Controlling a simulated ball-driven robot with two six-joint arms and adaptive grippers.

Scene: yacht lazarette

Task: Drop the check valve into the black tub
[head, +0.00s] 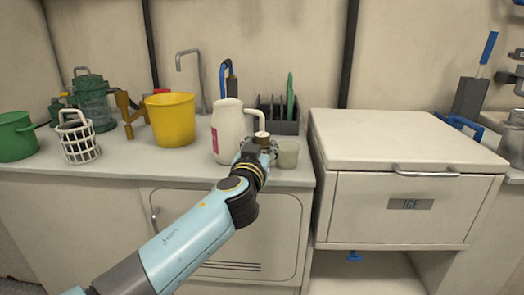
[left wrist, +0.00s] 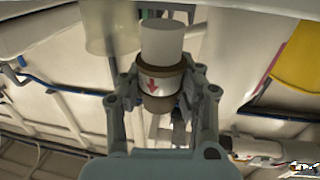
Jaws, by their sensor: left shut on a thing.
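The check valve (left wrist: 160,82) is a short cylinder with a pale end, a brown body and a white band with a red arrow. In the left wrist view it sits between the two fingers of my left gripper (left wrist: 162,100), which is shut on it. In the head view my left gripper (head: 264,148) is in front of the counter, between the white jug and a translucent cup; the brown valve (head: 262,138) shows small at its tip. I cannot pick out a black tub for certain; a dark slotted holder (head: 287,127) stands behind the gripper. My right gripper is not in view.
The white jug (head: 228,135) and translucent cup (head: 288,155) stand close beside the gripper. The white ice box (head: 400,140) is right.

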